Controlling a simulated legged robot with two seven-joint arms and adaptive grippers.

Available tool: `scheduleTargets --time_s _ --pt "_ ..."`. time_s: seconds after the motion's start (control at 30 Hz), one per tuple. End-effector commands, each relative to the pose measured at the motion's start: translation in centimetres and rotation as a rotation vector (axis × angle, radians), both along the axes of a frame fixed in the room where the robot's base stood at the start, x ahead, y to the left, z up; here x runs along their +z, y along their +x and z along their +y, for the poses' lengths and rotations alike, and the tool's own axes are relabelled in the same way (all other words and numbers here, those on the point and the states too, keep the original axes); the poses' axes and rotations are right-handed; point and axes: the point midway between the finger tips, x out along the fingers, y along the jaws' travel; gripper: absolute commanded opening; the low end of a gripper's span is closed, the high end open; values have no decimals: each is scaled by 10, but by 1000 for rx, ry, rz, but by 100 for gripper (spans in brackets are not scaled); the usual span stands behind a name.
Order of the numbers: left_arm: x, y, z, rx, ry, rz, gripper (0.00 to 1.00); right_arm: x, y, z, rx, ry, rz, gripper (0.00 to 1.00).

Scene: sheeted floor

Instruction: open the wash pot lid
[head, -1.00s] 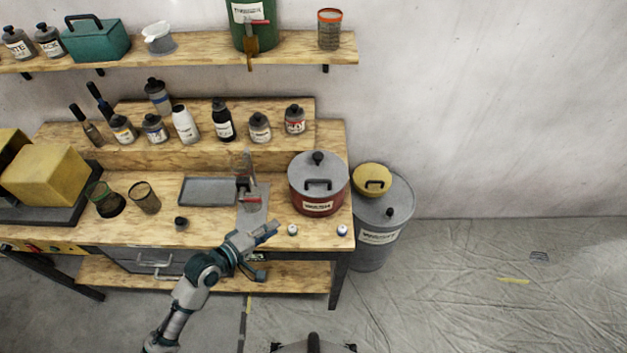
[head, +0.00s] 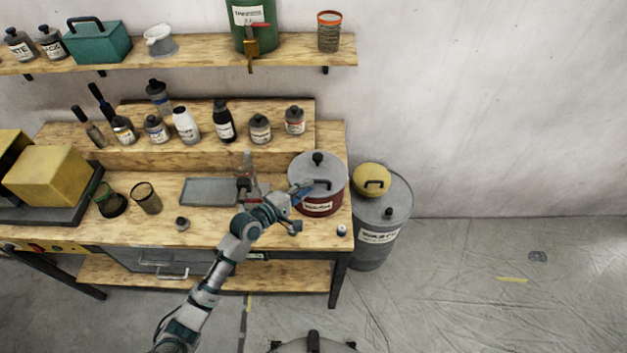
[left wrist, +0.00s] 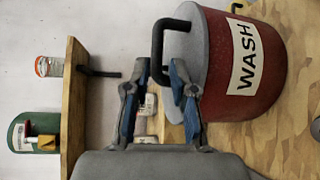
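The wash pot (head: 318,207) is a red pot with a white label, standing near the right end of the workbench. My left gripper (head: 301,205) is at the pot's front left. In the left wrist view the pot (left wrist: 265,95) reads "WASH", and the handle (left wrist: 160,50) stands just ahead of my left gripper (left wrist: 158,72). My right gripper is not in view.
A grey bin (head: 380,235) with a yellow-lidded container (head: 371,178) stands right of the bench. A small white-topped item (head: 342,230) sits at the bench's front right. Several bottles (head: 222,122) line the raised shelf behind. The floor at right is mostly clear.

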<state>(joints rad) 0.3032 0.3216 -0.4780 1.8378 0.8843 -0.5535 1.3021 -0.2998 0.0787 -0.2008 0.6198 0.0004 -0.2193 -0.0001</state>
Motion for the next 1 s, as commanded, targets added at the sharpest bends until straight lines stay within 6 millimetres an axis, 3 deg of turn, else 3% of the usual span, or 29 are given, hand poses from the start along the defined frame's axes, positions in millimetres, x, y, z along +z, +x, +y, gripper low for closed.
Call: scheduleTargets --time_s 0.2,0.6,0.7,1.0 --pt "-4 23 -26 2 4 -2 25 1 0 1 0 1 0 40" --pt "-5 27 -25 1 -3 -3 25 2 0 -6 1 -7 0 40" --pt "-5 27 -26 1 -2 -2 0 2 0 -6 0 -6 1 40" --pt "-6 29 -27 3 3 -1 0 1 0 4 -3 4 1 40"
